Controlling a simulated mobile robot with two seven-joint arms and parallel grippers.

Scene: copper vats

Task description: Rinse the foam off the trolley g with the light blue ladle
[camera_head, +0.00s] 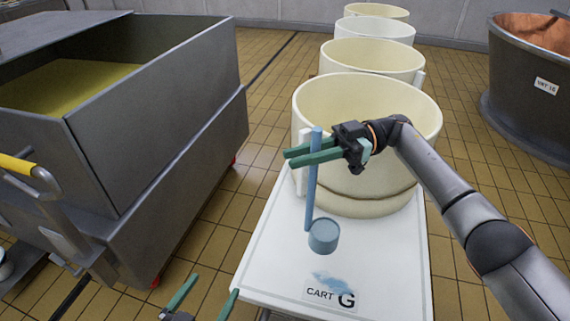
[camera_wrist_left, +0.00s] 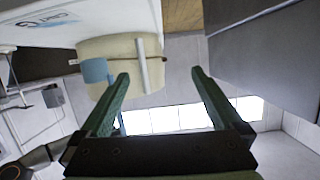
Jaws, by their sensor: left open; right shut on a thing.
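The trolley g (camera_head: 262,262) has a white top with a "CART G" label (camera_head: 318,294) near its front edge. A pale blue-white patch that looks like foam (camera_head: 330,279) lies by the label. My right gripper (camera_head: 299,157) is shut on the handle of the light blue ladle (camera_head: 323,237). The handle is near upright and the cup hangs at the bottom, over the trolley top behind the patch; I cannot tell what the cup holds. The ladle cup also shows in the left wrist view (camera_wrist_left: 95,70). My left gripper (camera_head: 209,291) is open and empty, left of the trolley's front.
A cream tub (camera_head: 360,205) stands on the trolley, behind the ladle. More cream tubs (camera_head: 372,57) line up behind. A large grey steel bin (camera_head: 165,140) with yellowish contents stands left. A copper vat (camera_head: 525,100) is at the far right. Tiled floor lies between.

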